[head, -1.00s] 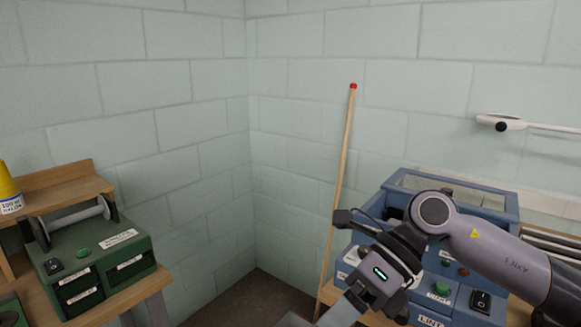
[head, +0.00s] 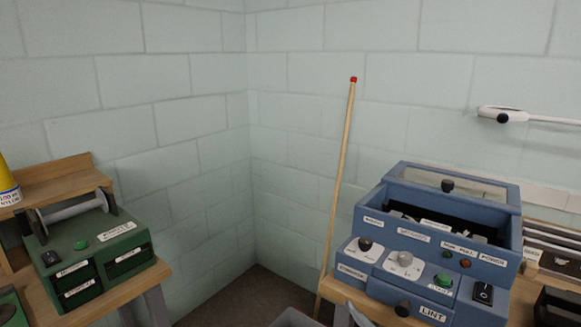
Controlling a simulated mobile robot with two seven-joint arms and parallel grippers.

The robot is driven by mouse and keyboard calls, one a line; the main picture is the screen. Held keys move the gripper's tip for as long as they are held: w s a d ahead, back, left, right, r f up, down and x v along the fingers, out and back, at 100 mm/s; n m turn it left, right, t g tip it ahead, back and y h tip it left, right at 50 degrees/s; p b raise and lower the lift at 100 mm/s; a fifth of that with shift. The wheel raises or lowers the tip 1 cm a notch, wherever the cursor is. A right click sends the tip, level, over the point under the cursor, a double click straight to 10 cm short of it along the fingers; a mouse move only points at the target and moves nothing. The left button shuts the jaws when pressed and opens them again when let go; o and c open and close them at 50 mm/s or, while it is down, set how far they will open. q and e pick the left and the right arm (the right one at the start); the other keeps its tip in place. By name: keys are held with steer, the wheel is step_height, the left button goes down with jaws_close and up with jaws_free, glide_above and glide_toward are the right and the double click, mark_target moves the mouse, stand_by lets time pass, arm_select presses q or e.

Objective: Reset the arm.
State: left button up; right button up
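Neither of my grippers can be made out in the head view, and no arm crosses the picture. A small grey piece (head: 352,316) shows at the bottom edge in front of the right bench; I cannot tell what it belongs to.
A blue machine (head: 385,285) with knobs, buttons and an open top stands on the right bench. A green machine (head: 118,240) stands on the left wooden bench. A red-tipped wooden pole (head: 340,180) leans in the corner. A white wall-mounted arm (head: 505,114) sticks out at the right.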

steer(key=s+d+f+m+g+h, duration=0.2)
steer(key=s+d+f+m+h, duration=0.1)
steer(key=f, duration=0.5)
steer(key=s+d+f+m+g+h, duration=0.2)
steer(key=s+d+f+m+h, duration=0.2)
steer(key=s+f, duration=0.3)
steer(key=s+d+f+m+g+h, duration=0.2)
steer(key=s+d+f+m+h, duration=0.2)
steer(key=f, duration=0.7)
steer(key=shift+s+d+m+g+b, duration=0.4)
steer(key=shift+s+d+m, duration=0.35)
steer(key=shift+d+m, duration=0.15)
